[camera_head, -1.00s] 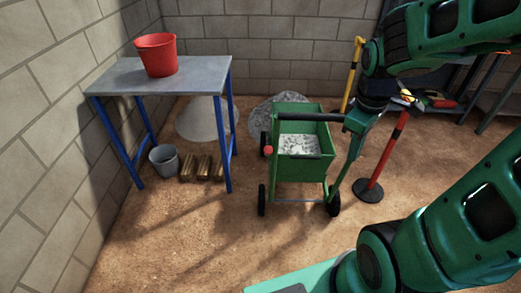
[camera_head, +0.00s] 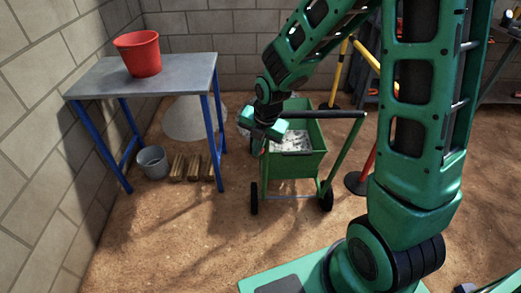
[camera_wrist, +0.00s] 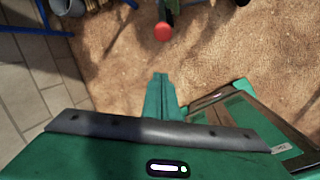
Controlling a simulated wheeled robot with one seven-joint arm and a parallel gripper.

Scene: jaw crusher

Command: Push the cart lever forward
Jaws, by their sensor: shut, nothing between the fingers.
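The green cart (camera_head: 295,167) stands on the dirt floor in the middle of the head view, holding grey-white rubble in its tub. Its lever ends in a red knob (camera_wrist: 163,31), which shows at the top centre of the wrist view. In the head view my gripper (camera_head: 262,130) is over the cart's left side, close to the lever, and mostly hides it. In the wrist view my fingers (camera_wrist: 160,82) are shut together and empty. They point toward the red knob, with a visible gap between them in the picture.
A blue-legged table (camera_head: 150,80) with a red bucket (camera_head: 138,53) stands left of the cart. A grey bucket (camera_head: 152,162) and wooden blocks (camera_head: 192,168) lie beneath it. A red post on a round base (camera_head: 357,182) stands right of the cart. The floor in front is open.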

